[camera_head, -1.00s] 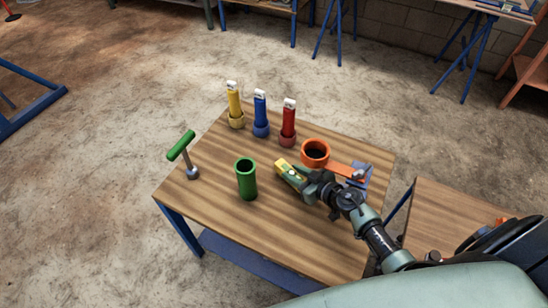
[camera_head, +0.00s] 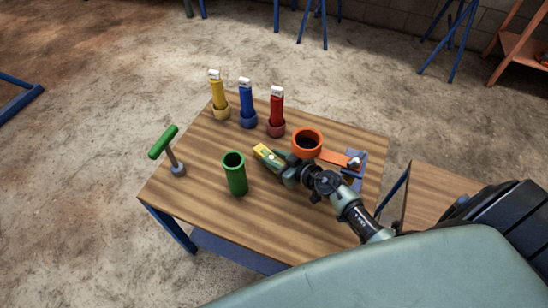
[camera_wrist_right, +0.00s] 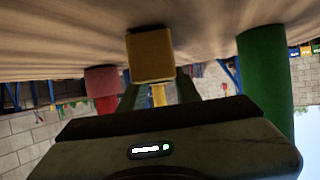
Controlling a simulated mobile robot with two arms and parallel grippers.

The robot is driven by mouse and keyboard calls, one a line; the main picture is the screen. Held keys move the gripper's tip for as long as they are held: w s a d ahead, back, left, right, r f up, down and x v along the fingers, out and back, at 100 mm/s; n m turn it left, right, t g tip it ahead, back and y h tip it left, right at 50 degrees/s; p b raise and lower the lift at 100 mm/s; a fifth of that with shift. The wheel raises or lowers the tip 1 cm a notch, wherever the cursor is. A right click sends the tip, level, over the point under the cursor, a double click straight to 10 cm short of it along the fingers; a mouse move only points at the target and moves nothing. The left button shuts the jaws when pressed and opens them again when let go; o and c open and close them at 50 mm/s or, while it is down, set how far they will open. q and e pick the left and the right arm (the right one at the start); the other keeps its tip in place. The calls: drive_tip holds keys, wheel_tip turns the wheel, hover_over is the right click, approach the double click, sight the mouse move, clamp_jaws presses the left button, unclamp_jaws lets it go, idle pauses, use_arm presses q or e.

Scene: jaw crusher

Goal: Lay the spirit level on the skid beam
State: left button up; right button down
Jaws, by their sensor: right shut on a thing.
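The spirit level, a short yellow bar (camera_head: 266,155), is in my right gripper (camera_head: 284,166) over the wooden table, between the green tube and the orange ring. My right gripper is shut on it. In the right wrist view, the yellow end of the level (camera_wrist_right: 151,56) shows between the fingers, close to the wooden surface; I cannot tell whether it touches. My left gripper is not in view. I cannot make out the skid beam for certain in either view.
The wooden table (camera_head: 285,222) also carries a green tube (camera_head: 235,174), an orange ring holder (camera_head: 307,141), a green-handled tool (camera_head: 167,150) and yellow (camera_head: 219,95), blue (camera_head: 246,101) and red (camera_head: 277,110) bottles. A second wooden surface (camera_head: 437,188) is at the right.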

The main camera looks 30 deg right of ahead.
drive_tip(key=shift+f, duration=0.2)
drive_tip(key=c, duration=1)
unclamp_jaws()
drive_tip(key=shift+r, duration=0.15)
